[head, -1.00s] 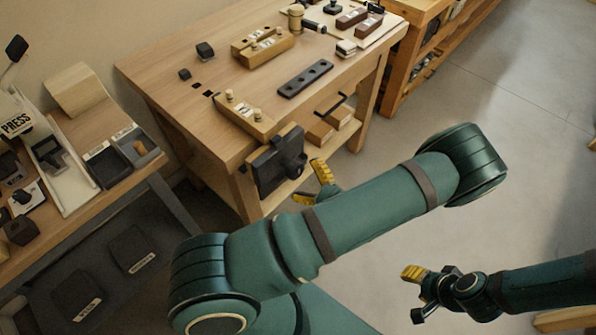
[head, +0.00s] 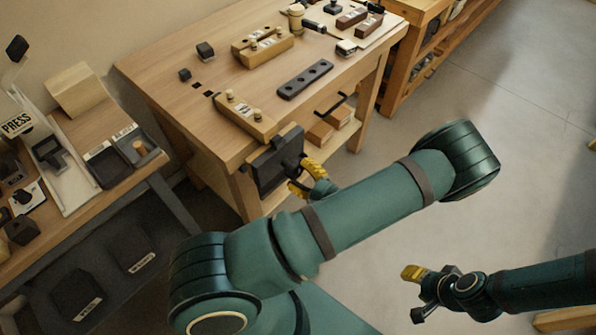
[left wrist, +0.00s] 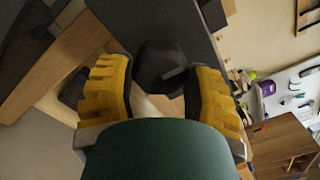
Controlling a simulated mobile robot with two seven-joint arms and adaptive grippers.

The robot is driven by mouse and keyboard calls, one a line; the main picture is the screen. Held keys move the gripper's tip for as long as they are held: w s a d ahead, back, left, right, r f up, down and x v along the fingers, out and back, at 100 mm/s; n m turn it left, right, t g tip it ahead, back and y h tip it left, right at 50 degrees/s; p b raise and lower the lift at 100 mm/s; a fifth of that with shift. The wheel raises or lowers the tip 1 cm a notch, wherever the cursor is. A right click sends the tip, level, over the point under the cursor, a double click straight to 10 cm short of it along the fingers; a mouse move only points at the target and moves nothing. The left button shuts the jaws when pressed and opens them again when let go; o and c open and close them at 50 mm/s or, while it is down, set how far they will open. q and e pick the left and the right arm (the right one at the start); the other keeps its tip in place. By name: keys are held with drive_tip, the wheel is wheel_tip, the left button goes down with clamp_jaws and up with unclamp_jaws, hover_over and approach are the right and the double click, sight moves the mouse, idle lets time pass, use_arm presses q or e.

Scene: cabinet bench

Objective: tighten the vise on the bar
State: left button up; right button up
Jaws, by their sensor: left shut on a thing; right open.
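The vise (head: 270,172) is a dark plate-like jaw on the front edge of the wooden bench, with a dark hub on its outer face. My left gripper (head: 303,177) is at that hub, partly behind my own arm. In the left wrist view its yellow fingers lie on both sides of the dark hub (left wrist: 160,66), shut on it. A dark bar with holes (head: 305,79) lies on the bench top, apart from the vise. I cannot make out any bar between the jaws. My right gripper (head: 415,293) is open and empty, over the floor.
A wooden block with pegs (head: 245,115) sits at the bench edge above the vise. Another wooden block (head: 262,47) and tools stand farther back. A side table with a press (head: 48,155) is at left. The floor at right is clear.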

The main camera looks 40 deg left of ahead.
use_arm(q)
drive_tip(key=shift+r+m+p, duration=0.1)
drive_tip(key=shift+m+p, duration=0.3)
drive_tip(key=shift+m, duration=1.4)
drive_tip(key=shift+m+p, duration=0.5)
drive_tip(key=shift+m, duration=0.1)
drive_tip(key=shift+a+m+p, duration=0.1)
drive_tip(key=shift+m+p, duration=0.2)
drive_tip(key=shift+m, duration=1.1)
